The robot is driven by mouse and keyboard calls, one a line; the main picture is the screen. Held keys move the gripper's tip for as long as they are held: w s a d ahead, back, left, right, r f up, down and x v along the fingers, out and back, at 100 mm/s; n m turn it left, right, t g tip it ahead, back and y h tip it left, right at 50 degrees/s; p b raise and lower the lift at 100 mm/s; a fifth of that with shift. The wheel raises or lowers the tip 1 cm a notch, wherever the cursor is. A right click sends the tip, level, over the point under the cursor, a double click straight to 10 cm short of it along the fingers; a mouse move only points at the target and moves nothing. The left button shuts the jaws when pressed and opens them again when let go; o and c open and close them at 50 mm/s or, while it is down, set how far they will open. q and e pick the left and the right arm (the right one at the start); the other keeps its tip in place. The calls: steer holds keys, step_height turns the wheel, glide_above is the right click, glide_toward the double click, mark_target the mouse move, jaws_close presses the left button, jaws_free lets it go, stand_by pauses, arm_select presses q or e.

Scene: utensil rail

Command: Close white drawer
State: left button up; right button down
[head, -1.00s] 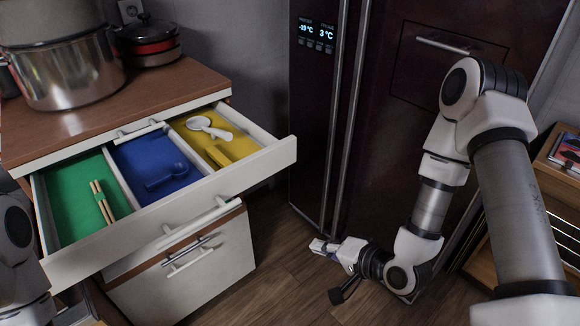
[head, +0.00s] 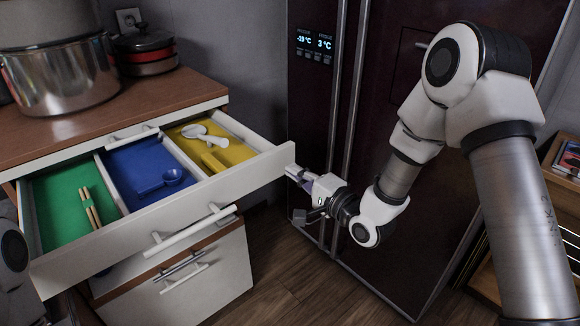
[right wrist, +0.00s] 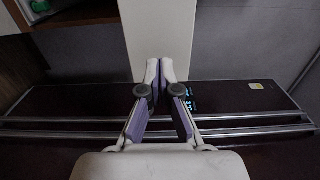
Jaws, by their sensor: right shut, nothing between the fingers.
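The white drawer (head: 220,203) stands pulled out of the wooden-topped cabinet, its long handle (head: 193,230) on the front. It has a green, a blue and a yellow section. My right gripper (head: 290,170) is shut and empty, at the right end of the drawer front; whether it touches is unclear. In the right wrist view its closed fingertips (right wrist: 160,64) lie in front of a pale panel (right wrist: 158,30), seemingly the drawer front. My left gripper is not in view; only part of my left arm shows at the left edge.
Chopsticks (head: 91,208), a blue ladle (head: 160,181) and a white spoon (head: 203,135) lie in the drawer. Below is another white front (head: 215,275) with handles. Pots (head: 60,75) stand on the worktop (head: 165,97). A dark fridge (head: 310,105) stands behind my right gripper.

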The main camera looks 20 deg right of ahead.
steer(key=shift+x, duration=1.1)
